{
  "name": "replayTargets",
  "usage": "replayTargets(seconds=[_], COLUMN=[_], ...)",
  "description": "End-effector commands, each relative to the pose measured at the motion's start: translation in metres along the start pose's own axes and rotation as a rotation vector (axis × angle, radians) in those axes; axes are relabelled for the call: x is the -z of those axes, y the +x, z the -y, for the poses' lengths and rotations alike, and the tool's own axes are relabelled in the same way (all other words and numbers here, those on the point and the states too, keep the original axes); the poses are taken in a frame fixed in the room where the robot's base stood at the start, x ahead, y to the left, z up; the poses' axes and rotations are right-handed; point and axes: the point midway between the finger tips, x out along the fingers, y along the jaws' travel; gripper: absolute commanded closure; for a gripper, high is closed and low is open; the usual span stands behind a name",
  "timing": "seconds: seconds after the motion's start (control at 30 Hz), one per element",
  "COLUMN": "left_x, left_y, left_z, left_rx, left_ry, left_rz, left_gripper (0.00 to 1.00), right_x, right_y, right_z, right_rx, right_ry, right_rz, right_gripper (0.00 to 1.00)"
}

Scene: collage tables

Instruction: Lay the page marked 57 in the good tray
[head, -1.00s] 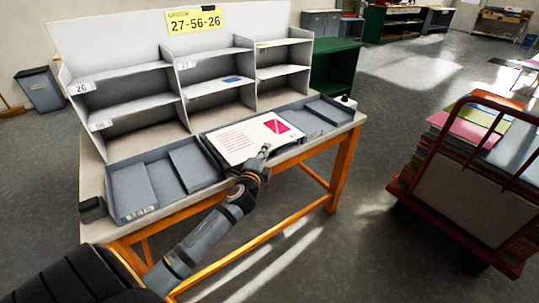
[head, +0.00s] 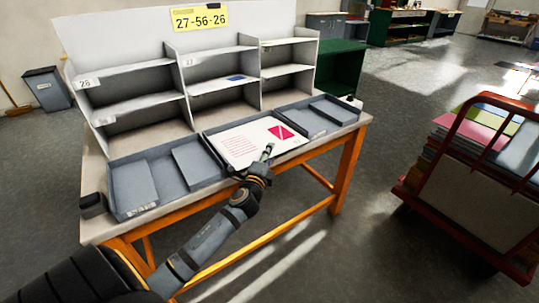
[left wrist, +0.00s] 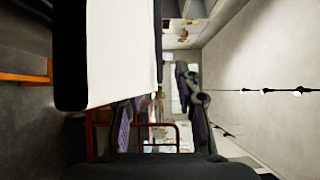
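A white page (head: 240,146) with red lines of print and a crimson picture lies in the middle grey tray (head: 209,147) on the table. I cannot read a number on it. My left gripper (head: 267,155) is at the page's front edge, right of its middle. In the left wrist view the left gripper (left wrist: 160,112) has its two fingers apart with a gap between them. The page (left wrist: 122,50) fills the upper left there, close to one finger. I cannot tell whether they touch. My right gripper is out of view.
A left tray (head: 120,186) and a right tray (head: 330,121) flank the middle one, each with grey panels inside. A shelf unit (head: 185,75) with a yellow sign (head: 200,18) reading 27-56-26 stands behind. A red cart (head: 450,190) with coloured sheets stands at the right.

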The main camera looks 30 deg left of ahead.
Motion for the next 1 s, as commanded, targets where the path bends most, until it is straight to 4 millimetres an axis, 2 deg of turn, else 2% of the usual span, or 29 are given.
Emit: replayTargets(seconds=[0.17,0.27,0.5,0.7,0.83,1.0], left_x=[0.0,0.0,0.0,0.0,0.0,0.0], left_y=[-0.002,-0.013,-0.07,-0.108,-0.118,-0.12], left_z=[0.0,-0.001,-0.002,-0.001,-0.001,0.0], left_rx=[-0.001,-0.002,-0.004,-0.003,-0.001,0.001], left_ry=[0.0,0.003,0.004,0.002,0.001,0.0], left_rz=[0.0,0.0,-0.002,-0.001,0.0,0.0], left_gripper=[0.68,0.68,0.68,0.68,0.68,0.68], right_x=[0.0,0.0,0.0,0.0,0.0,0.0], right_y=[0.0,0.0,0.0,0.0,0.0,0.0], right_z=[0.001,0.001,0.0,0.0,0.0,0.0], right_rx=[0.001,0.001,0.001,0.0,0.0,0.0], right_ry=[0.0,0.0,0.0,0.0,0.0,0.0], right_rz=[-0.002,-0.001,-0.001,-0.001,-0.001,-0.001], right_gripper=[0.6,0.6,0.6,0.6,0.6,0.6])
